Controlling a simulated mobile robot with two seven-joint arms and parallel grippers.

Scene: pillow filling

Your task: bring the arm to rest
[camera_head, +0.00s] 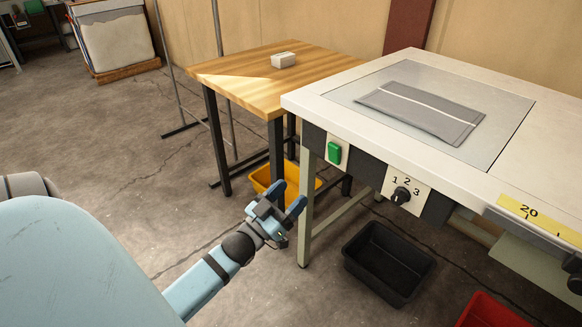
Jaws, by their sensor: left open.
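My left gripper (288,197) is at the end of the light-blue arm coming in from the lower left. Its two blue fingers are apart and nothing is between them. It is in the air in front of the white worktable's (310,101) left leg, below the tabletop height in the picture. My right gripper is not in view.
A grey cloth (412,124) with a white stripe lies on the worktable. A wooden table (235,77) with a small white block (284,60) stands behind. A yellow bin (262,177), a black bin (388,262) and a red bin (487,312) sit low. Floor at left is clear.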

